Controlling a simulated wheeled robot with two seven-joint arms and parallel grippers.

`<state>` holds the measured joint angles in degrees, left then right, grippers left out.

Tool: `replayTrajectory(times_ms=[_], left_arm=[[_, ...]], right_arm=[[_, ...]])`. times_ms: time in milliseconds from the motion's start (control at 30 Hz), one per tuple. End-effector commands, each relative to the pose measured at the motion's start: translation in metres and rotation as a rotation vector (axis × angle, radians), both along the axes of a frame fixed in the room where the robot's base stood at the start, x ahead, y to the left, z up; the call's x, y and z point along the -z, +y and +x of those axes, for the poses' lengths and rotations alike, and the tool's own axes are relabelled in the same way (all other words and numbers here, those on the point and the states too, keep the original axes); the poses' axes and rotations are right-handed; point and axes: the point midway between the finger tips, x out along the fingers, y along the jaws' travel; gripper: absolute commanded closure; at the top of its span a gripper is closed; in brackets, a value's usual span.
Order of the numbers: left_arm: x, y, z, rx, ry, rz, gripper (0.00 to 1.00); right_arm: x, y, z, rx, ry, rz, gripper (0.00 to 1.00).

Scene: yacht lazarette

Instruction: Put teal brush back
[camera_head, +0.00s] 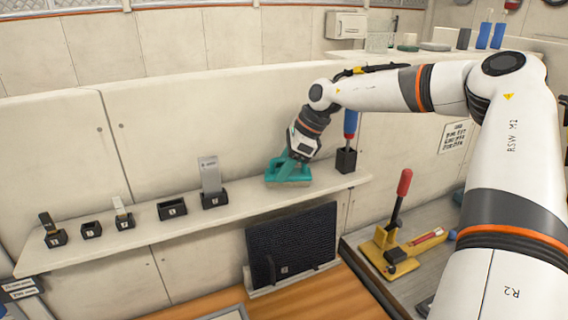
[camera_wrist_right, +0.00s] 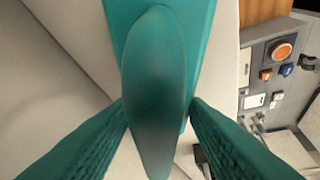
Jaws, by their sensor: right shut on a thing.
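The teal brush (camera_head: 288,178) is at the right part of the wall shelf (camera_head: 245,209), between the tall grey piece in its black holder and the blue-handled tool. My right gripper (camera_head: 291,160) reaches down from above and is shut on its handle. In the right wrist view the rounded teal handle (camera_wrist_right: 155,75) lies between the two ribbed teal fingers of the right gripper (camera_wrist_right: 160,108), with the flat body behind it. I cannot tell whether the brush rests on the shelf or hangs just above it. My left gripper is not in view.
Several small black holders line the shelf, including one with a tall grey piece (camera_head: 210,175). A blue-handled tool (camera_head: 350,124) stands in a black block (camera_head: 346,160) right of the brush. Below are a black panel (camera_head: 292,245) and a yellow press with a red lever (camera_head: 398,200).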

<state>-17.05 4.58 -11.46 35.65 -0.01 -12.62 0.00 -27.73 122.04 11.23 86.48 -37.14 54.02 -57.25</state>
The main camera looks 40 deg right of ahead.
Motion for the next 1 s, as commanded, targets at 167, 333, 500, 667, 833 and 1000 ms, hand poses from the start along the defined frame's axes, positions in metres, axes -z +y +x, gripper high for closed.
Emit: replayTrajectory(times_ms=[167, 333, 500, 667, 833, 1000], left_arm=[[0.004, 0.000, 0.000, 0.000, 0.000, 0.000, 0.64], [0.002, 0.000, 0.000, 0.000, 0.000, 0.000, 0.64], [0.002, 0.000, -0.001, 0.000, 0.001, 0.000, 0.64], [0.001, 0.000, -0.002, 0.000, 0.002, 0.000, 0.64], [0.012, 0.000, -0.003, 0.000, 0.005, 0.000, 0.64], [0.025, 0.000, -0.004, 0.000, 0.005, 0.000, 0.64]], right_arm=[[0.002, 0.000, 0.000, -0.001, -0.001, 0.000, 0.83], [0.001, 0.000, 0.000, 0.000, 0.000, 0.000, 0.37], [0.001, 0.000, 0.000, -0.001, 0.000, 0.000, 0.37], [-0.003, -0.001, 0.000, 0.000, -0.002, 0.000, 0.37], [-0.023, -0.009, -0.008, -0.001, -0.008, 0.000, 0.37], [-0.056, -0.021, -0.021, 0.001, -0.008, 0.000, 0.37]])
